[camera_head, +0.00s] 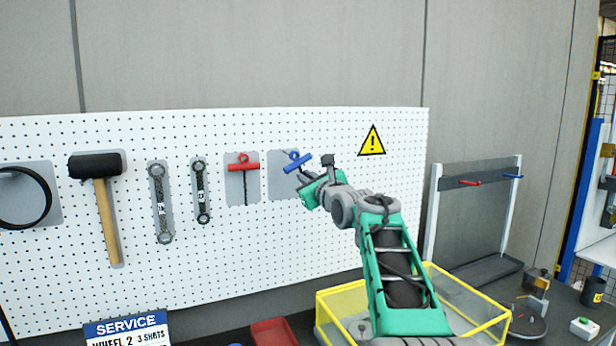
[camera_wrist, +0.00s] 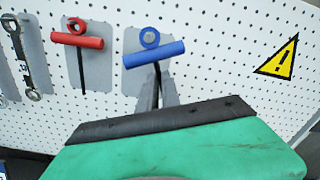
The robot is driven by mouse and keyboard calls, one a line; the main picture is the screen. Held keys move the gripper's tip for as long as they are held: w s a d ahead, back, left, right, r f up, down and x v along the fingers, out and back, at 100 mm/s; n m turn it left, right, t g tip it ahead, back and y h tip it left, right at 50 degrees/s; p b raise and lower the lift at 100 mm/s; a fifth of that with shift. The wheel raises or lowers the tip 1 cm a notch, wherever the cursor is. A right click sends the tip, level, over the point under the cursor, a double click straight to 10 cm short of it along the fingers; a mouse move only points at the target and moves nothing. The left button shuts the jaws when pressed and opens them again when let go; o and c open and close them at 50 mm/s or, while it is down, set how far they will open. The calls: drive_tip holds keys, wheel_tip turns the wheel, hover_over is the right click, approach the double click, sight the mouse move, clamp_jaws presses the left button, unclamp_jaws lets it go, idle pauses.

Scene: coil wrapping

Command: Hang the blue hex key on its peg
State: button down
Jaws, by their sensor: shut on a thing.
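The blue hex key (camera_head: 297,163) is up at the white pegboard, in front of a grey tool outline (camera_head: 277,184). Its T-handle is tilted, with the right end higher, and a blue ring sits above the handle. In the wrist view the blue hex key (camera_wrist: 154,54) shows its handle and ring just beyond my fingers. My gripper (camera_head: 304,177) is shut on the dark shaft below the handle; its fingers also show in the wrist view (camera_wrist: 158,92). The peg is not clearly visible, and I cannot tell whether the ring is around it.
A red hex key (camera_head: 243,167) hangs just to the left. Two wrenches (camera_head: 160,203) and a mallet (camera_head: 103,200) hang farther left. A yellow-framed bin (camera_head: 335,305) stands below my arm. A rack (camera_head: 436,215) stands at right. The board right of my gripper is mostly clear.

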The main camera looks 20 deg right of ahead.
drive_tip(key=shift+w+f+p, duration=0.1)
drive_tip(key=shift+w+p, duration=1.85)
drive_tip(key=shift+w, duration=0.6)
drive_tip(key=shift+f, duration=0.1)
drive_tip(key=c, duration=1.5)
unclamp_jaws()
